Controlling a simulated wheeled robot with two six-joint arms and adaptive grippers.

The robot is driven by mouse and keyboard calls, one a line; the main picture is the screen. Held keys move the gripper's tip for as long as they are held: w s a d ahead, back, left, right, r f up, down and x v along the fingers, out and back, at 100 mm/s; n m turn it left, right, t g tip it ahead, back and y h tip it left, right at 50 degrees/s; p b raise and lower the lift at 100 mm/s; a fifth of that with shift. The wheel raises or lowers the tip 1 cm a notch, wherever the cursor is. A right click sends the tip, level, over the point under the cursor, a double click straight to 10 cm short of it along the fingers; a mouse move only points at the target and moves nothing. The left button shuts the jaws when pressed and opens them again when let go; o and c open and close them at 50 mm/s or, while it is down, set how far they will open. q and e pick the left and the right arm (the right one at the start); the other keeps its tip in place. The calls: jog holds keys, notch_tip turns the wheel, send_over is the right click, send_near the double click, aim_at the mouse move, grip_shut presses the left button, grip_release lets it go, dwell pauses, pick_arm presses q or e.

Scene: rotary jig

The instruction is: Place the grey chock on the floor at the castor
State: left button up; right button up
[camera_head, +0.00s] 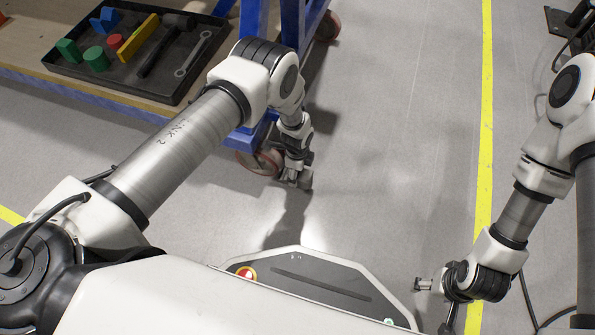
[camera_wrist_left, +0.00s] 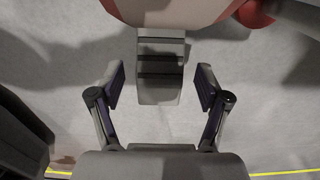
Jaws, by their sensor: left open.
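The grey chock (camera_wrist_left: 160,92) lies on the floor in the left wrist view, with dark bands across it. Its far end meets or is very close to the red-and-grey castor (camera_wrist_left: 178,12) at the top of that view. My left gripper (camera_wrist_left: 160,88) is open, with one finger on each side of the chock and a gap on both sides. In the head view, my left gripper (camera_head: 298,180) is low beside the castor wheel (camera_head: 262,160); the chock is hard to make out there. My right gripper (camera_head: 436,298) is at the lower right, partly hidden.
The blue-framed cart (camera_head: 200,118) stands at the upper left, carrying a black tray (camera_head: 120,82) with coloured blocks, a hammer and a wrench. A second castor (camera_head: 327,26) is further back. Grey floor is clear in the middle, left of a yellow line (camera_head: 486,120).

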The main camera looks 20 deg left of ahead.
pick_arm(q)
notch_tip(320, 180, up, 11)
jog(key=p, duration=0.5)
jog(key=s+a+n, duration=0.7)
jog(key=s+n, duration=0.2)
jog(key=s, duration=0.4)
jog(key=s+a+r+n, duration=0.1)
jog(key=s+r+n, duration=0.3)
jog(key=s, duration=0.3)
jog(key=s+a+r+n, duration=0.1)
jog(key=s+r+n, duration=0.3)
jog(key=s+n, duration=0.2)
jog(key=shift+s+a+r, duration=0.25)
jog(key=shift+s+a, duration=0.15)
jog(key=shift+s, duration=0.15)
